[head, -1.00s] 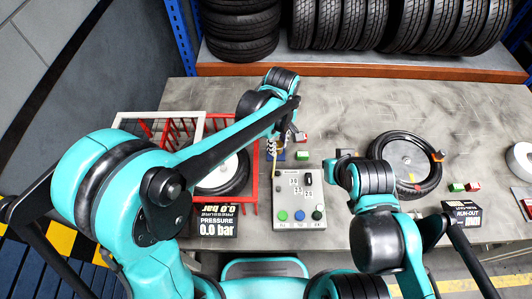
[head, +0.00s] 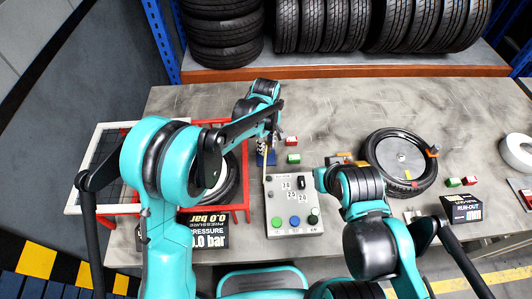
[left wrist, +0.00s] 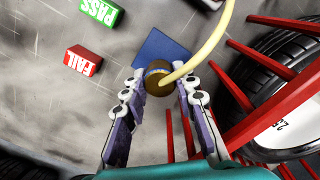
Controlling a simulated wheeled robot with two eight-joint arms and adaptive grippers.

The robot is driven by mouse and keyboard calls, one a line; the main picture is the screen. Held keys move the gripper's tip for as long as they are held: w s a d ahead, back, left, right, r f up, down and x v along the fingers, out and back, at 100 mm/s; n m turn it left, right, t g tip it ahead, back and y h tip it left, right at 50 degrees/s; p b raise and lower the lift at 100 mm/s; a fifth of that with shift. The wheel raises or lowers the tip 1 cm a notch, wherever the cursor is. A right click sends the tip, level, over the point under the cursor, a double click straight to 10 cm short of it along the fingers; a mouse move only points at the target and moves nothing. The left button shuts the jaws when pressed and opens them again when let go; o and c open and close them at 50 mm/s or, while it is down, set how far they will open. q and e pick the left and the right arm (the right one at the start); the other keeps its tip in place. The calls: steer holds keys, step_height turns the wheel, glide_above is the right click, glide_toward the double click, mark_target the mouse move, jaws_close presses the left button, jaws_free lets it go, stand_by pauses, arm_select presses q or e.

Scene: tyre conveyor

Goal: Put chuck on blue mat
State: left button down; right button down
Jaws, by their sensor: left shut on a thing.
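My left gripper (left wrist: 158,98) is shut on the chuck (left wrist: 157,84), a round brown-and-brass piece with a pale yellow hose (left wrist: 205,50) running off it. The blue mat (left wrist: 160,48) lies just beyond the chuck in the left wrist view, partly hidden by the chuck and hose. I cannot tell whether the chuck touches it. In the head view my left gripper (head: 268,138) is over the back edge of the blue mat (head: 271,157), beside the red rack.
A red rack (head: 246,190) holds a tyre at the left; its bars stand close to my left gripper in the wrist view. Red FAIL (left wrist: 84,61) and green PASS (left wrist: 100,10) blocks lie nearby. A grey control box (head: 292,205) stands in front. Another tyre (head: 400,160) lies right.

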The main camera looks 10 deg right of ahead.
mark_target(266, 157)
arm_select(q)
step_height(266, 157, down, 4)
steer(key=shift+a+f+b, duration=0.1)
steer(key=shift+f+b, duration=0.05)
steer(key=shift+b, duration=0.45)
steer(key=c, duration=1.6)
jaws_free()
steer(key=shift+f, duration=0.1)
steer(key=o, duration=0.4)
